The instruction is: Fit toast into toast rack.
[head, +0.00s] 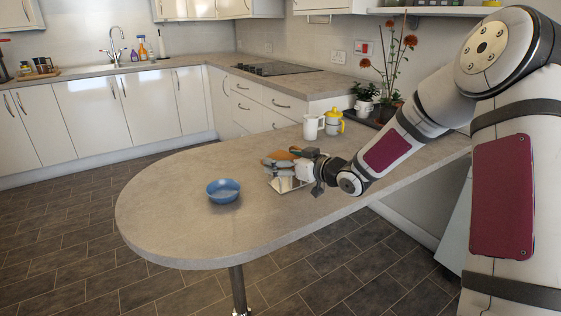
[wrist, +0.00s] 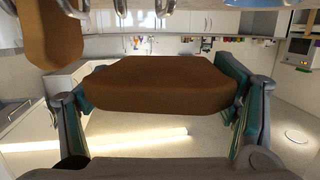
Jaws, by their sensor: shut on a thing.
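My gripper (head: 300,158) is over the peninsula counter, with its fingers closed on a slice of brown toast (wrist: 160,86). In the wrist view the slice spans the gap between the two green-padded fingers (wrist: 160,100). The metal toast rack (head: 286,184) is on the counter under and beside my gripper, partly hidden by it. Shiny rack wires (wrist: 165,8) show along the top of the wrist view. Another brown slice (wrist: 50,30) is at the upper left there, beside the wires. Brown toast (head: 275,163) also shows at the gripper in the head view. Whether the held slice touches the rack is unclear.
A blue bowl (head: 223,191) sits left of the rack on the counter (head: 180,220). A white mug (head: 312,127) and a yellow-lidded cup (head: 334,121) stand behind my gripper. Potted plants (head: 387,108) are at the back right. The rounded counter end is mostly clear.

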